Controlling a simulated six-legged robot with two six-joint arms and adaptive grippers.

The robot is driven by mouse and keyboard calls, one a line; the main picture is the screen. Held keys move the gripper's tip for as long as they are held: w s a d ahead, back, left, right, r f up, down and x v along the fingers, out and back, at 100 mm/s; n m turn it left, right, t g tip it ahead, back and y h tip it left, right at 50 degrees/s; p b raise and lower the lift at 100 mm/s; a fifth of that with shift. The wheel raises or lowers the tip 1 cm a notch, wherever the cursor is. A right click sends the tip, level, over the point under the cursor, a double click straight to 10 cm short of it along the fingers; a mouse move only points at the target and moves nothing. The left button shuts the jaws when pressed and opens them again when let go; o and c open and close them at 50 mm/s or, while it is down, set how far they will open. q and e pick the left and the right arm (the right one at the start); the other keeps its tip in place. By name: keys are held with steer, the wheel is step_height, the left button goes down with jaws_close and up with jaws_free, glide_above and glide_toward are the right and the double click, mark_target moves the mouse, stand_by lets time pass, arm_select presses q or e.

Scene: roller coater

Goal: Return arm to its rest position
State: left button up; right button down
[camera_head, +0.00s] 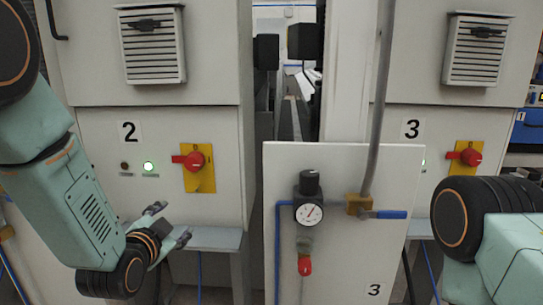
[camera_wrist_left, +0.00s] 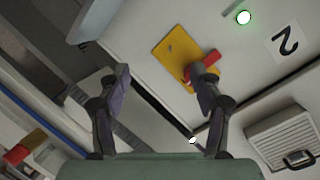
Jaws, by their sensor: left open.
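My left gripper (camera_head: 172,224) comes in from the left in the head view. It is open and empty, in front of the lower part of cabinet 2 (camera_head: 90,140), below and left of its red rotary switch (camera_head: 195,160) on a yellow plate. In the left wrist view my left gripper's two fingers (camera_wrist_left: 160,100) stand apart with nothing between them. The red switch (camera_wrist_left: 203,66) and its yellow plate (camera_wrist_left: 172,50) appear beyond the fingers, with a gap. My right arm shows at the right edge of the head view, but its gripper is not visible.
A white panel (camera_head: 330,245) with a pressure gauge (camera_head: 309,213), a red knob (camera_head: 305,265) and a blue-handled valve (camera_head: 385,214) stands in the middle. Cabinet 3 (camera_head: 400,90) is on the right. A small grey shelf (camera_head: 215,238) juts out below cabinet 2.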

arm_select(q)
steer(key=s+f+n+g+b, duration=0.2)
steer(key=s+f+n+g, duration=0.2)
steer(key=s+f, duration=0.6)
steer(key=s+f+n+g+b, duration=0.2)
steer(key=s+f+n+g, duration=0.3)
steer(key=f, duration=0.9)
steer(key=s+f+g+b, duration=0.3)
steer(key=s+f, duration=0.5)
steer(key=s, duration=0.5)
steer(key=s+f+g+b, duration=0.3)
steer(key=s+f, duration=0.6)
steer(key=s, duration=0.4)
steer(key=shift+s+f+n, duration=0.25)
steer(key=shift+n, duration=0.05)
steer(key=shift+a, duration=0.1)
